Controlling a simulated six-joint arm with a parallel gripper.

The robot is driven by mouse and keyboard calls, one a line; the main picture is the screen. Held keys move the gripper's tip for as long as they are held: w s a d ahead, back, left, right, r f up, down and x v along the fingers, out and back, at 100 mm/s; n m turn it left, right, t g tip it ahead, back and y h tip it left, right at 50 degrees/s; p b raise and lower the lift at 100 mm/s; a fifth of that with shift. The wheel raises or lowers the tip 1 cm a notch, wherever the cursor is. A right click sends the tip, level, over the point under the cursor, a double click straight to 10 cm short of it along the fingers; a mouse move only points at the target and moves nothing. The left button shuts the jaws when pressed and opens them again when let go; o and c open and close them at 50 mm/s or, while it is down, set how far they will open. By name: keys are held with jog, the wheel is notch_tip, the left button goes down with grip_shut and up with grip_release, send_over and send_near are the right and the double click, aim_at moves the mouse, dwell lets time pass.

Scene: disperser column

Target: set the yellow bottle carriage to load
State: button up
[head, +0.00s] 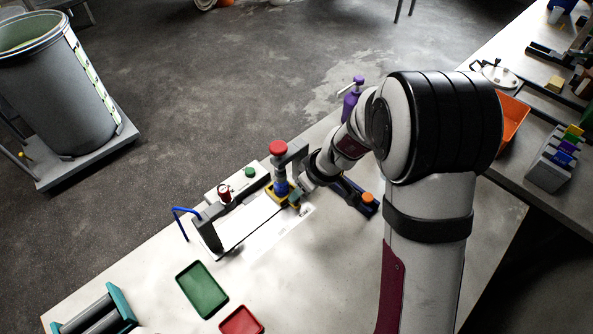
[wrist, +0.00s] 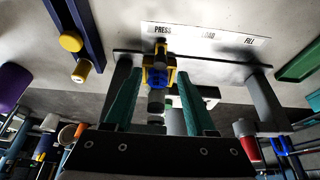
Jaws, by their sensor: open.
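The yellow bottle carriage (head: 279,199) stands at the right end of the white-topped disperser track (head: 248,219), under a red-knobbed column (head: 278,148). In the wrist view, the yellow carriage (wrist: 148,77), with blue parts in it, lines up with the word PRESS on the white label strip (wrist: 184,34). LOAD and FILL are the other two words. My gripper (wrist: 158,75) is open, its green fingers spread on either side of the carriage in that picture. I cannot tell whether they touch it. In the head view my gripper (head: 301,190) is at the carriage's right, partly hidden by my arm.
A blue bent handle (head: 183,211) and a red-topped part (head: 225,191) are at the track's left end. A purple pump bottle (head: 351,102) and a dark blue bar with an orange knob (head: 367,197) are at the right. Green (head: 202,289) and red (head: 241,322) trays lie in front.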

jog(key=x, duration=0.6)
jog(key=shift+f, duration=0.2)
grip_shut()
jog(key=shift+a, duration=0.1)
dwell(1.0)
